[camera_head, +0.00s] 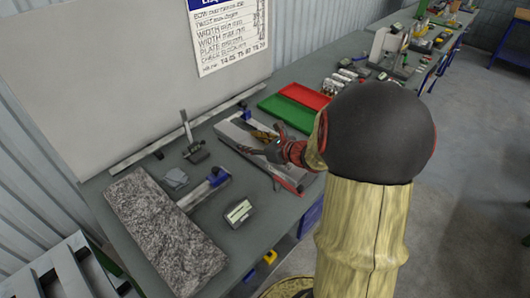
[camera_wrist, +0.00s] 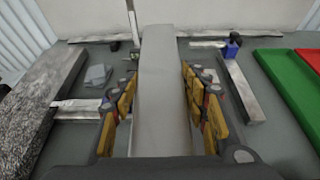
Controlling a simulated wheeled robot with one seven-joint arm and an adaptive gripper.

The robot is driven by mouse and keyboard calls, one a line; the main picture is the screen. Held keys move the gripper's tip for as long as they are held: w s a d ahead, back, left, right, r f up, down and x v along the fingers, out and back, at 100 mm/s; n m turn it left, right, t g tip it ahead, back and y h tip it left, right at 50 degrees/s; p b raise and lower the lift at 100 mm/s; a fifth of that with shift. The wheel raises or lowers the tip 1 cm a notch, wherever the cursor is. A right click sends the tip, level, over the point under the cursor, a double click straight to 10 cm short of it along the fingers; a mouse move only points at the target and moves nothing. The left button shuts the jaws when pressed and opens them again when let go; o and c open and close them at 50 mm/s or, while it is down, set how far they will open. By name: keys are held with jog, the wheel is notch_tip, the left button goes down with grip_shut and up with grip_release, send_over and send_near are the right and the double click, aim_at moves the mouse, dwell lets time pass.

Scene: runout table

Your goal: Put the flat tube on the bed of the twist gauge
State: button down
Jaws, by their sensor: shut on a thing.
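The flat tube (camera_wrist: 160,80) is a long, plain grey bar. In the wrist view it runs from between my gripper's fingers (camera_wrist: 160,100) toward the back wall. My gripper is shut on it, with yellow-padded fingers along both sides. In the head view my gripper (camera_head: 262,143) is over the back-middle of the bench, and the tube (camera_head: 236,133) shows as a pale strip beside it. A long grey bed (camera_wrist: 240,88) with a blue block (camera_wrist: 232,46), seemingly the twist gauge, is right of the tube. Whether the tube touches anything below is hidden.
A speckled granite slab (camera_head: 160,232) lies at the left, with a blue-ended bar device (camera_head: 204,190) beside it. An upright stand (camera_head: 192,145) is behind. A small boxed display (camera_head: 238,212) sits near the front. Green (camera_head: 286,114) and red (camera_head: 305,96) trays are at the right.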

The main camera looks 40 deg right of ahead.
jog(key=shift+d, duration=0.45)
jog(key=w+d+f+b, duration=0.1)
jog(key=w+d+f, duration=0.1)
jog(key=d+f, duration=0.1)
jog(key=w+d+f+b, duration=0.1)
jog(key=w+d+f, duration=0.2)
jog(key=w+d+f+b, duration=0.1)
jog(key=w+d+f, duration=0.2)
jog(key=d, duration=0.1)
jog(key=shift+d+f, duration=0.1)
jog(key=shift+w+d+f+b, duration=0.2)
jog(key=shift+f+b, duration=0.15)
jog(key=shift+f, duration=0.1)
jog(key=shift+f+b, duration=0.55)
jog(key=shift+f, duration=0.8)
jog(key=shift+f, duration=0.2)
jog(key=c, duration=1)
grip_release()
